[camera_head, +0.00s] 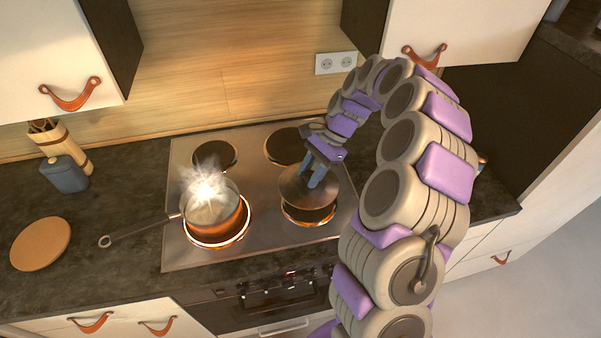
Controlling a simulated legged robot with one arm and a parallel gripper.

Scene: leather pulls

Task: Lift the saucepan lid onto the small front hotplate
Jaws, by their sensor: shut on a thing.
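The saucepan lid (293,188) is a dark round disc above the right side of the cooktop. My gripper (314,183) is shut on the lid at its top; the exact grip point is partly hidden by the fingers. The lid overlaps the far part of the small front hotplate (308,216), whose near part shows with an orange rim. Whether the lid touches the hotplate or hangs above it I cannot tell. A copper saucepan (222,220) stands uncovered on the glowing front left hotplate (217,243), steaming, its long handle pointing left.
The back left hotplate (214,155) and back right hotplate (286,146) are bare. Cabinets with leather pulls (70,94) hang above.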

